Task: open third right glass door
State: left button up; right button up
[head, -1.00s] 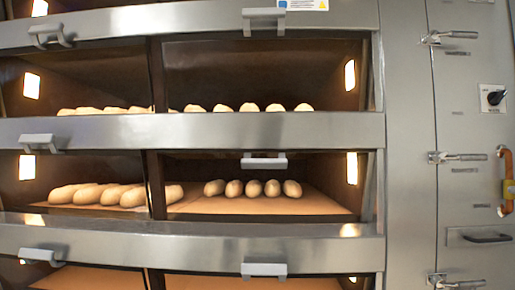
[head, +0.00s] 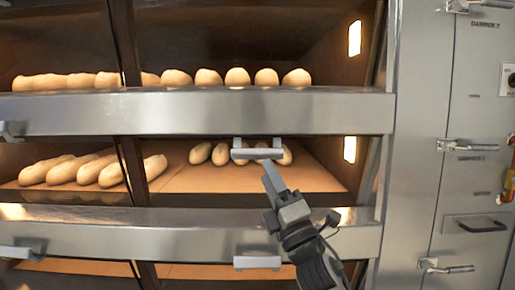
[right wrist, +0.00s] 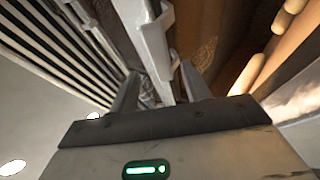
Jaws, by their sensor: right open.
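The right glass door (head: 205,178) of the middle visible deck looks shut, with loaves showing behind it. Its pale grey bar handle (head: 240,154) is at the top of that opening. My right gripper (head: 268,170) reaches up from below, its fingertips at the right part of this handle. In the right wrist view the gripper (right wrist: 160,88) is open, with one finger on each side of the handle (right wrist: 148,38), which runs between them. I cannot tell whether either finger touches it. My left gripper is out of view.
A steel beam (head: 200,112) runs above the handle. Another door handle (head: 257,262) sits below, beside my right forearm. Left-hand doors have their own handles (head: 12,131). A steel side panel (head: 410,170) with latches (head: 467,146) stands at the right.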

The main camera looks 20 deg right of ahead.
aim_at(259, 157)
jog(key=p+x, duration=0.1)
jog(key=x, duration=0.5)
jog(key=shift+w+r, duration=0.15)
jog(key=shift+w+a, duration=0.1)
jog(key=shift+w, duration=0.05)
